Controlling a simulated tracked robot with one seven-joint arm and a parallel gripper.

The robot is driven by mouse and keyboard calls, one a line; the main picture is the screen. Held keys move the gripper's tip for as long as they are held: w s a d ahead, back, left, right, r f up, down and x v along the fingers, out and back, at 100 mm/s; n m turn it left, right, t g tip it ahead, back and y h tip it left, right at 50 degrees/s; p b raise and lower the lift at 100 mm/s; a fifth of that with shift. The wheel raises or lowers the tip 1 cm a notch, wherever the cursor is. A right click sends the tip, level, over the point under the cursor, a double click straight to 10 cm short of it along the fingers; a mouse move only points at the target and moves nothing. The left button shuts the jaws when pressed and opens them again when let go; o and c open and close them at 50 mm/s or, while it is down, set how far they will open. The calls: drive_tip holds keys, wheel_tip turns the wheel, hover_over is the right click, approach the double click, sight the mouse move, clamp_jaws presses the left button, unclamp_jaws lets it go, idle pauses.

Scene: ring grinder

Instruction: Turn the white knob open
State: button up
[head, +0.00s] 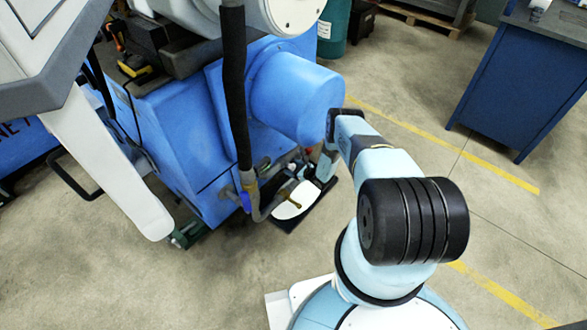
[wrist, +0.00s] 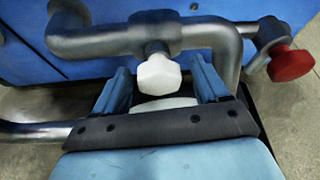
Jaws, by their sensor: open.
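The white knob (wrist: 158,75) is a faceted knob on a short stem below a grey metal pipe (wrist: 110,42) in the wrist view. My gripper (wrist: 160,66) is open, with one blue finger on each side of the knob. Gaps show between the knob and both fingers, so they appear not to touch it. In the head view my arm reaches to the front of the blue machine (head: 170,140), and I cannot make out the white knob or the fingertips there.
A red knob (wrist: 290,63) is on a pipe branch to the right. In the head view a white round surface (head: 296,203) lies in a dark tray beneath a small brass-coloured spout. A black hose (head: 236,90) hangs to the left. Open floor lies right, before a blue workbench (head: 520,85).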

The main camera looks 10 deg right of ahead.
drive_tip(key=shift+w+a+f, duration=0.2)
drive_tip(key=shift+w+a, duration=0.05)
drive_tip(key=shift+w, duration=0.1)
drive_tip(key=c, duration=1)
drive_tip(key=shift+w+d+r+m+g+y, duration=0.1)
drive_tip(key=shift+m+g+y, duration=0.3)
drive_tip(key=shift+m, duration=0.4)
drive_tip(key=shift+w+d+m+g+y, duration=0.1)
drive_tip(key=shift+m+g+y, duration=0.1)
drive_tip(key=shift+m+y, duration=0.45)
drive_tip(key=o, duration=0.8)
drive_tip(key=shift+o, duration=1)
drive_tip(key=shift+s, duration=0.1)
